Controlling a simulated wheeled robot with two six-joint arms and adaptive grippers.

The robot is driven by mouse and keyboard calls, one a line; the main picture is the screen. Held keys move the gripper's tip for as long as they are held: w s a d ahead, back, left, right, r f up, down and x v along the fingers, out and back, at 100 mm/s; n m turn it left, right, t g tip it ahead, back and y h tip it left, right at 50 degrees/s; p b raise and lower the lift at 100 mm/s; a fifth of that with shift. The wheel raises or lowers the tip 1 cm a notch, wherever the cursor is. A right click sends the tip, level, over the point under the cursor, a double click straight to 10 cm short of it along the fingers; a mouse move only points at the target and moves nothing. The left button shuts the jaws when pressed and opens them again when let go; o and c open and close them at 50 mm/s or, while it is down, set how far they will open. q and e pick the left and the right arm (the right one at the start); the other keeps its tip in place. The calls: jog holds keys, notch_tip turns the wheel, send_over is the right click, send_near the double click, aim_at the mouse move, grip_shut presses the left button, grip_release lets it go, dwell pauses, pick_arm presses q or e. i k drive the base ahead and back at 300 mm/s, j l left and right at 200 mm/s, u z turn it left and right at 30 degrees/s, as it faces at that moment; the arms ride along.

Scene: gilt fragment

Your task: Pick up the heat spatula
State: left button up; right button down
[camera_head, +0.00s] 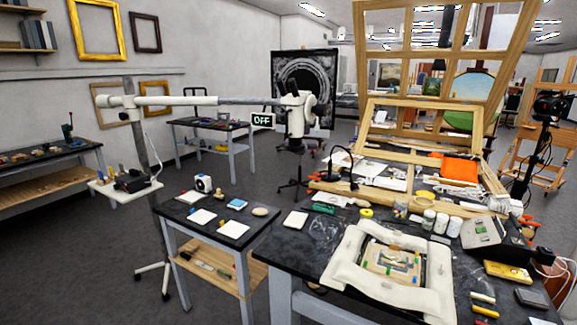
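I cannot pick out the heat spatula for certain; the tools on the main workbench (300,262) are small in this view. Neither of my grippers is in view.
A white padded cushion frame (345,253) surrounds a gilt fragment (390,262) on the bench. Jars (428,219) and an orange cloth (460,169) lie behind. A smaller side table (262,228) stands left. A white jointed arm with an OFF sign (263,121) spans above. Floor at lower left is clear.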

aim_at(518, 227)
jog(key=i+l+z, duration=0.3)
jog(key=z, duration=0.2)
jog(key=i+l+z, duration=0.15)
jog(key=i+z, duration=0.6)
jog(key=z, duration=0.2)
